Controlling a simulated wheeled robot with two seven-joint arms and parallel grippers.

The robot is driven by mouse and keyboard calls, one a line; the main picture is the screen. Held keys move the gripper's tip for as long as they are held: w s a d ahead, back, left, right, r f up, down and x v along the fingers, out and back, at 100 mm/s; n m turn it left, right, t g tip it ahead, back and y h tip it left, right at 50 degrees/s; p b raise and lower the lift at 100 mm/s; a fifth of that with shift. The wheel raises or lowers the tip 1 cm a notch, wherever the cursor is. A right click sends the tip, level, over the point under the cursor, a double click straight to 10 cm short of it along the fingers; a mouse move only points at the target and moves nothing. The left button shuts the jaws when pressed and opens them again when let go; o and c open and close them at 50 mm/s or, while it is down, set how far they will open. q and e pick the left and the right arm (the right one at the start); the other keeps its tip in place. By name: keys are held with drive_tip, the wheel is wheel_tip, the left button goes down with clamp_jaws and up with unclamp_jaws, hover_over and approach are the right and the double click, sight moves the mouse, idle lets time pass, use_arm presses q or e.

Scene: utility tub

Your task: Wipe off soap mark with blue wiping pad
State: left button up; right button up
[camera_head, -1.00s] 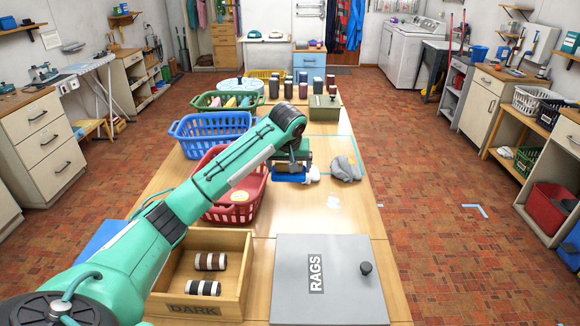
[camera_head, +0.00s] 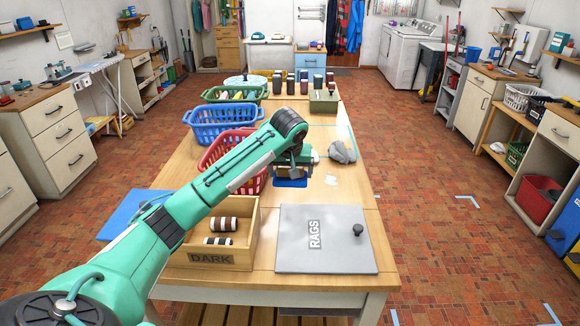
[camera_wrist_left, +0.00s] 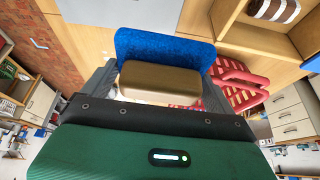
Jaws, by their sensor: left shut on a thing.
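In the left wrist view the blue pad (camera_wrist_left: 165,48) has a tan block handle (camera_wrist_left: 160,82) between the dark fingers. I cannot tell whether the pad touches the table. A whitish soap mark (camera_head: 331,180) lies on the wooden table (camera_head: 350,185), a little right of the pad in the head view. My right gripper is not in view.
A grey cloth (camera_head: 343,152) lies behind the mark. The grey RAGS lid (camera_head: 334,258) and the DARK box (camera_head: 250,250) with two striped rolls are in front. Red (camera_head: 222,150) and blue (camera_head: 220,112) baskets stand at the left.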

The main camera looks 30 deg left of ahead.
sight(291, 184)
use_arm(q)
drive_tip(key=f, duration=0.1)
drive_tip(key=s+d+f, duration=0.1)
drive_tip(key=f, duration=0.1)
drive_tip(key=shift+s+d+f+m, duration=0.15)
drive_tip(key=shift+s+m, duration=0.15)
drive_tip(key=shift+s, duration=0.05)
drive_tip(key=s+d+f+m+h, duration=0.1)
drive_tip(key=s+d+f+m, duration=0.1)
drive_tip(key=s+d+f, duration=0.7)
drive_tip(key=s+d+f+m+h, duration=0.1)
drive_tip(key=s+d+f+m, duration=0.2)
drive_tip(key=s+d+f, duration=0.7)
drive_tip(key=s, duration=0.5)
drive_tip(key=shift+s+d+t, duration=0.15)
drive_tip(key=shift+s+t, duration=0.15)
drive_tip(key=shift+w+d+f, duration=0.1)
